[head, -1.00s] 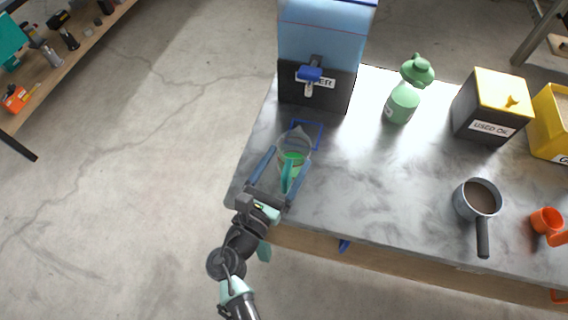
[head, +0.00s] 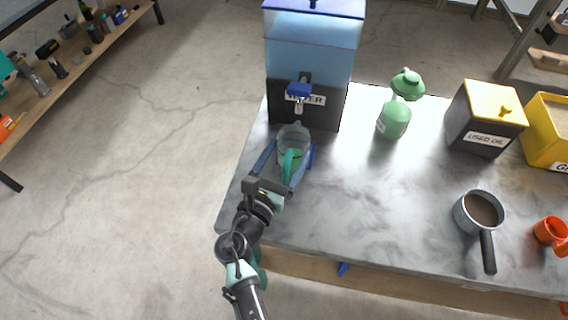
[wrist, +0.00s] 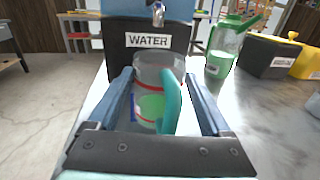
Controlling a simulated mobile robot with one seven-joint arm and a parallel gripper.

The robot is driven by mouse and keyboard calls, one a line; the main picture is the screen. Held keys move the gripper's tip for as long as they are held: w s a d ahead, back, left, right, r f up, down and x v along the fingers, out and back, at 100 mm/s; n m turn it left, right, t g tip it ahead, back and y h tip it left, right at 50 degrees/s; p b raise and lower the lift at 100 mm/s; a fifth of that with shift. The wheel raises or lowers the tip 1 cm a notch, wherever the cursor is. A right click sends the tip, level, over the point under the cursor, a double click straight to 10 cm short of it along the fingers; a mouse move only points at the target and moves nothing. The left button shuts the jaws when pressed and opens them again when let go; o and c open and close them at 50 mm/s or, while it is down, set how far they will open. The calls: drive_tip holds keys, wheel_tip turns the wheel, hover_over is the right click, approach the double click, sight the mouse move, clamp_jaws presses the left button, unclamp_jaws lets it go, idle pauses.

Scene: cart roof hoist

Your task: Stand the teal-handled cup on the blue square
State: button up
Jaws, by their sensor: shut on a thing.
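The teal-handled cup (head: 291,140) is clear, with a green patch low inside it and the teal handle facing me. My gripper (head: 291,152) is shut on it, one blue finger on each side; in the wrist view the cup (wrist: 153,72) stands upright between the fingers. The blue square (head: 312,155) is an outline on the counter below the water tap. Cup and gripper cover most of it, and only part of its right side shows. The cup is over or at the square; I cannot tell whether its base touches the counter.
The water dispenser (head: 310,60) stands just behind the cup, its blue-handled tap (head: 299,92) above and close. A green bottle (head: 394,118), a used-oil box (head: 484,120), a dark-filled pan (head: 479,211) and an orange cup (head: 550,231) stand to the right. The counter's middle is clear.

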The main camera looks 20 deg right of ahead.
sight(291, 140)
drive_tip(key=shift+w+a+b+x, duration=0.15)
drive_tip(key=shift+b+x, duration=0.25)
drive_tip(key=shift+x, duration=0.7)
drive_tip(key=shift+w+a+b+x, duration=0.15)
drive_tip(key=shift+b+x, duration=0.25)
drive_tip(key=shift+x, duration=0.75)
drive_tip(key=shift+f+b, duration=0.55)
drive_tip(key=shift+f, duration=0.1)
